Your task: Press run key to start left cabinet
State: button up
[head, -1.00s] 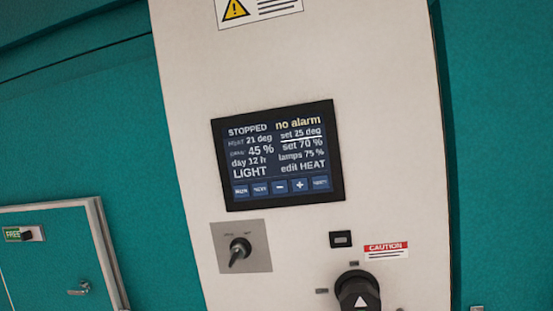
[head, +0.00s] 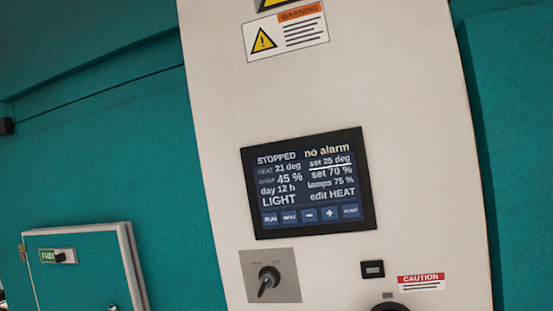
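The control screen (head: 307,183) sits on the pale panel of the teal cabinet, in the middle of the head view, tilted in the picture. It reads STOPPED, no alarm, 21 deg with set 25 deg, 45 % with set 70 %, day 12 h, lamps 75 %, LIGHT and edit HEAT. The run key (head: 270,219) is the leftmost of a row of small blue keys along the screen's lower edge. A minus key (head: 309,215) and a plus key (head: 330,213) are farther right in that row. My gripper is not in view.
Below the screen are a rotary switch (head: 268,280) on a grey plate, a small black fitting (head: 372,269), a caution label (head: 421,281) and a partly cut-off dark knob (head: 391,307). A warning label (head: 286,37) is above. A small teal door (head: 80,265) marked FREE stands left.

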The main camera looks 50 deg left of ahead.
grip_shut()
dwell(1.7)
